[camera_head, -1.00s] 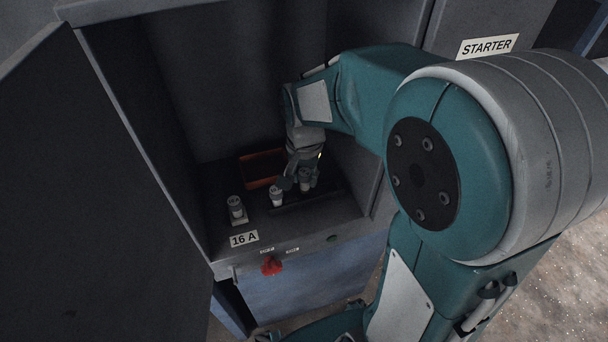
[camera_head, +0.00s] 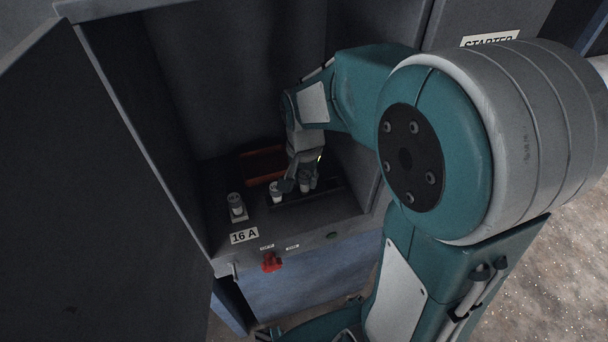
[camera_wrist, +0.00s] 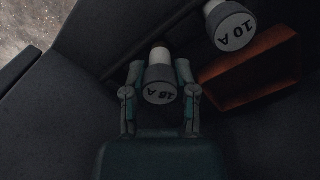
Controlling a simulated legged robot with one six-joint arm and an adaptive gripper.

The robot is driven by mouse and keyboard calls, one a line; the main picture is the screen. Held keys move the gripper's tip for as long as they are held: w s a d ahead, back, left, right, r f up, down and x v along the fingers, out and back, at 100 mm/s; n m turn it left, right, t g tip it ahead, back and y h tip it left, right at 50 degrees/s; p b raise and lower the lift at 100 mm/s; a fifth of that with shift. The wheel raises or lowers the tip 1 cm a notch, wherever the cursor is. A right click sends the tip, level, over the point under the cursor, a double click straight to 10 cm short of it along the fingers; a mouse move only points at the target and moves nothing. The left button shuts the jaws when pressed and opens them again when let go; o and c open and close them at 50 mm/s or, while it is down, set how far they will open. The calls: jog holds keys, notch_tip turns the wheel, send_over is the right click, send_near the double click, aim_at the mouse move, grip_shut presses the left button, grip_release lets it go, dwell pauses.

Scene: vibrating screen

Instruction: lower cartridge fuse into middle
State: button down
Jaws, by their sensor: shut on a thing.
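My gripper (camera_head: 305,184) is inside the open cabinet, low over its floor. In the wrist view my gripper (camera_wrist: 160,90) is shut on a cartridge fuse (camera_wrist: 159,86) with a white body and a grey cap. The cap's lettering is upside down and looks like 16 A or 18 A. A second fuse, marked 10 A (camera_wrist: 232,32), stands apart at the upper right. In the head view a fuse (camera_head: 276,191) stands just left of my gripper, and another (camera_head: 236,205) stands farther left. The held fuse's lower end and any seat under it are hidden.
An orange-brown tray (camera_wrist: 252,73) lies near the 10 A fuse, and behind the fuses in the head view (camera_head: 262,180). A 16 A label (camera_head: 244,236) and a red knob (camera_head: 271,262) are on the front edge. The open door (camera_head: 90,180) fills the left side.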

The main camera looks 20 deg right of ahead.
aim_at(304, 175)
jog(key=shift+f, duration=0.75)
jog(key=shift+c, duration=1.6)
grip_release()
notch_tip(304, 175, up, 12)
jog(key=shift+a+f, duration=0.1)
